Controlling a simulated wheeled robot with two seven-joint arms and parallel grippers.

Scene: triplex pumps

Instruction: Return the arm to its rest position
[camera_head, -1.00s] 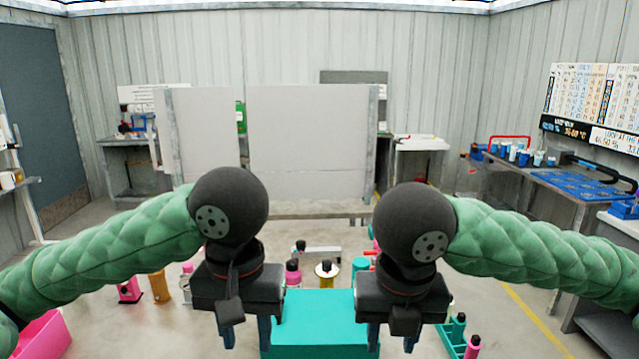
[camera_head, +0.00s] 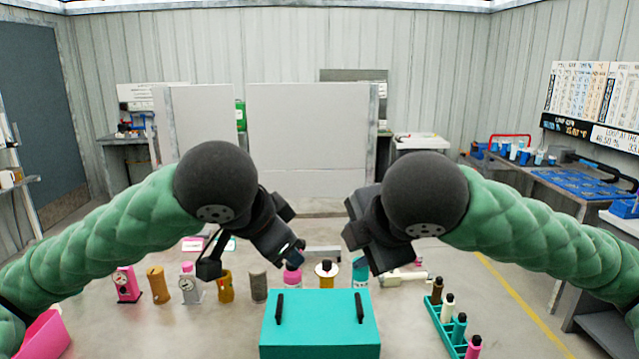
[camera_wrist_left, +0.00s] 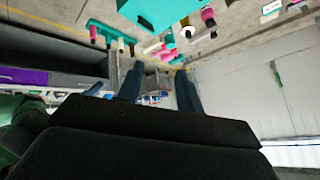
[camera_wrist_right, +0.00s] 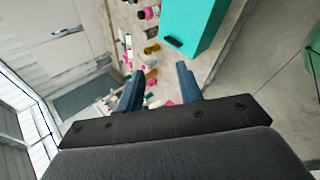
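My left gripper (camera_head: 278,240) is raised and tilted inward toward the picture's middle. Its two blue fingers stand apart with nothing between them in the left wrist view (camera_wrist_left: 158,88). My right gripper (camera_head: 368,232) is raised and also turned inward. Its fingertips are hidden in the head view, but the right wrist view (camera_wrist_right: 158,86) shows two spread, empty fingers. A teal box (camera_head: 320,335) with two black handles sits below and between the grippers, apart from both. It also shows in the right wrist view (camera_wrist_right: 207,20).
A teal rack (camera_head: 437,322) with several bottles stands right of the box. A pink dial device (camera_head: 127,284), a yellow container (camera_head: 158,284) and several bottles stand left and behind. A pink bin (camera_head: 42,335) is at lower left. Space around the raised grippers looks clear.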

